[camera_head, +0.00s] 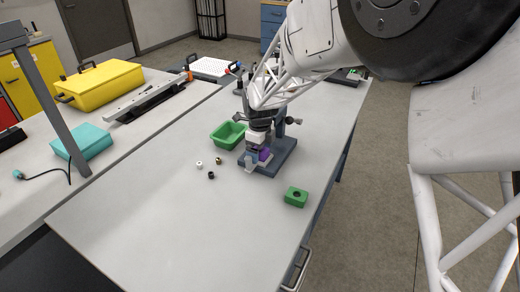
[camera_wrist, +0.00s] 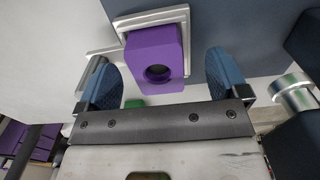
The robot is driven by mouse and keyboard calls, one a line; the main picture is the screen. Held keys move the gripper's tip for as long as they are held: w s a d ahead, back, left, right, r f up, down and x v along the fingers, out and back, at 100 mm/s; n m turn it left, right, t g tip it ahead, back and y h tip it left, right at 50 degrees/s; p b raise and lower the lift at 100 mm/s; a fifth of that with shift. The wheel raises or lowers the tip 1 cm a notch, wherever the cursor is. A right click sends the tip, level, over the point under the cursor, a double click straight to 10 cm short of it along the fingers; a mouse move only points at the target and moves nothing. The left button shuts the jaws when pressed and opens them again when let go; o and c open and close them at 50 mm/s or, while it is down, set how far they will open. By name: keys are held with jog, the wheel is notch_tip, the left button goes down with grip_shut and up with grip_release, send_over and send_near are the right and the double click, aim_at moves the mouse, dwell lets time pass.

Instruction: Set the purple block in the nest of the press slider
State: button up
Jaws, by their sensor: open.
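The purple block (camera_wrist: 153,48), with a round dark hole in its face, is between the blue fingertips of my gripper (camera_wrist: 166,80) in the wrist view. Gaps show on both sides, so the fingers are open and apart from it. A silver metal frame (camera_wrist: 143,18), apparently the slider nest, borders the block's far end and one side; I cannot tell whether the block is fully down in it. In the head view the purple block (camera_head: 265,155) shows at the press (camera_head: 286,150), just beside my gripper (camera_head: 254,156), which partly hides it and the nest.
A green tray (camera_head: 227,134) stands left of the press. Small white, black and brass parts (camera_head: 211,175) lie in front of it. A green block with a hole (camera_head: 296,197) sits to the right. The bench's front left is clear. A metal cylinder (camera_wrist: 295,92) is close to the right finger.

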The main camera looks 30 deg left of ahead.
aim_at(260, 152)
jog(key=shift+s+r, duration=0.1)
jog(key=shift+r, duration=2.4)
notch_tip(260, 152, up, 8)
jog(key=shift+f, duration=0.1)
jog(key=shift+d, duration=0.1)
